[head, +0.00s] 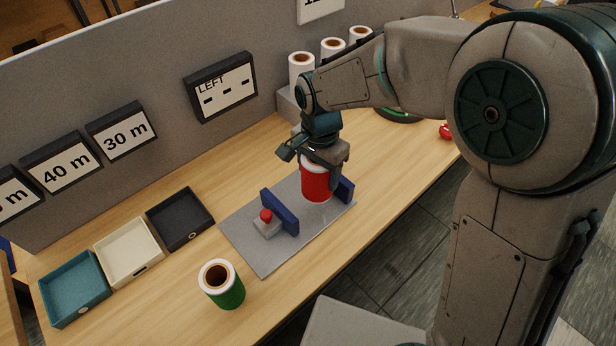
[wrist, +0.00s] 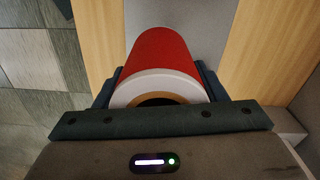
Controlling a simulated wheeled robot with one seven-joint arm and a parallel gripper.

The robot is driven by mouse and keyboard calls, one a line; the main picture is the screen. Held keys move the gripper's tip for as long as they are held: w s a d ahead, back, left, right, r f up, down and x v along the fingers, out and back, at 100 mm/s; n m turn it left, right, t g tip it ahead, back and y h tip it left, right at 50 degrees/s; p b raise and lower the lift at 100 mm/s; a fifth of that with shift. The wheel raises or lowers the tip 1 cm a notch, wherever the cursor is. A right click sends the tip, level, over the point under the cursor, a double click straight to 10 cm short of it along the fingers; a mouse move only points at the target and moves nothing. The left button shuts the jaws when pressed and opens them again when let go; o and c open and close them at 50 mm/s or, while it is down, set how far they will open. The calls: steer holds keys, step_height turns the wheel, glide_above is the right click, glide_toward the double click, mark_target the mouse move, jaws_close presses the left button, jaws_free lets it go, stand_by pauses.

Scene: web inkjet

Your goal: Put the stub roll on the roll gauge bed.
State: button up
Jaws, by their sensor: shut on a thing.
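The red roll (head: 316,183), with a white rim and a brown core, stands upright in my gripper (head: 318,158). The wrist view also shows the red roll (wrist: 160,52) between the dark fingers, which are shut on it. The roll gauge bed (head: 262,262) is a grey plate with two blue uprights and a red button on a small block. The roll is over this plate, between the left blue upright (head: 279,212) and the right one (head: 345,189). I cannot tell whether its bottom touches the plate. No label shows which roll is the stub.
A green roll (head: 222,284) stands upright near the table's front edge. Teal (head: 75,289), cream (head: 128,252) and black (head: 180,219) trays lie at left below length signs. White rolls (head: 301,68) stand at the back by the grey partition. Bare table lies right of the bed.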

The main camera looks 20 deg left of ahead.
mark_target(307, 181)
steer(key=a+f, duration=0.1)
steer(key=w+a, duration=0.1)
steer(key=shift+a+f, duration=0.35)
steer(key=shift+a, duration=0.05)
steer(key=shift+f+p, duration=0.45)
steer(key=shift+f, duration=1.6)
steer(key=shift+f, duration=0.25)
steer(key=o, duration=1.1)
steer(key=shift+r, duration=0.1)
step_height(307, 181, up, 12)
steer(key=shift+r+b, duration=0.15)
steer(key=shift+b, duration=0.15)
